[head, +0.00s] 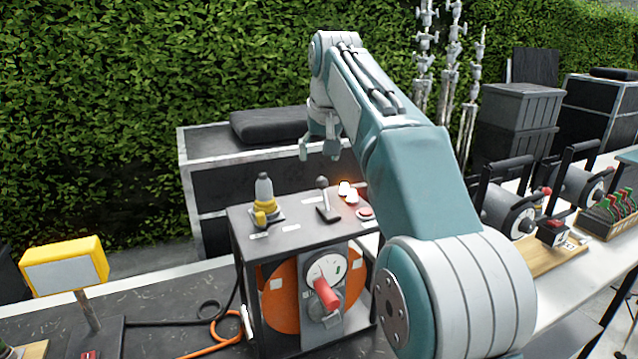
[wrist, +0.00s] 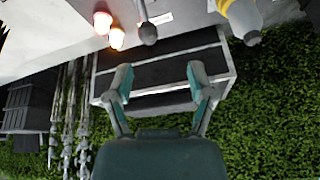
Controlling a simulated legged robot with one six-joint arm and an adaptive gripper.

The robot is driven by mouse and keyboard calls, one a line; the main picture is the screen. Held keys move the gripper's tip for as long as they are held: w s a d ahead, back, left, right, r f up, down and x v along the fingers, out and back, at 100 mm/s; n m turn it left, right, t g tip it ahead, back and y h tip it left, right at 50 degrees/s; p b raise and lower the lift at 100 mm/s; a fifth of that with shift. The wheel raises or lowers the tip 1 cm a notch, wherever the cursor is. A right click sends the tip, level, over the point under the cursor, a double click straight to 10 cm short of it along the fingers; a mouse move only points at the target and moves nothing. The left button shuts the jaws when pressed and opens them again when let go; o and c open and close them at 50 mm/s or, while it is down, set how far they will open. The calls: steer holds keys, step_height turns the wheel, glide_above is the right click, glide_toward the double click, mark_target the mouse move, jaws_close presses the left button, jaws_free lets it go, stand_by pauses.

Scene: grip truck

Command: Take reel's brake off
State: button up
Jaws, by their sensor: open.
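The cable reel (head: 283,298) is an orange drum in a dark frame box with a grey top. A red-handled crank (head: 326,293) sits on a round dial plate on its front. On the box top stand a lever with a dark round knob (head: 322,183), a yellow-based grey connector (head: 264,192) and two lit lamps (head: 346,189). My gripper (head: 320,152) hangs above and behind the box top, open and empty. In the wrist view, my open fingers (wrist: 160,82) are apart from the knob (wrist: 148,34), which shows above them. No label clearly marks the brake.
A yellow-framed box (head: 65,267) stands at left on the dark bench, with an orange cable (head: 210,348) nearby. Black cases (head: 215,165) stand behind the reel. Levered drum devices (head: 512,207) are on the white table at right. A hedge closes the back.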

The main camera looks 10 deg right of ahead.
mark_target(324, 179)
steer(key=w+f, duration=0.1)
steer(key=f, duration=0.1)
steer(key=w+d+f, duration=0.1)
steer(key=f, duration=0.2)
steer(key=w+d+f, duration=0.1)
steer(key=f, duration=0.2)
steer(key=shift+w+d, duration=0.15)
steer(key=shift+d, duration=0.05)
steer(key=shift+w+a+f, duration=0.1)
steer(key=shift+a+f, duration=0.2)
steer(key=shift+a, duration=0.75)
steer(key=shift+d, duration=0.35)
steer(key=c, duration=0.8)
steer(key=shift+d, duration=0.2)
jaws_close()
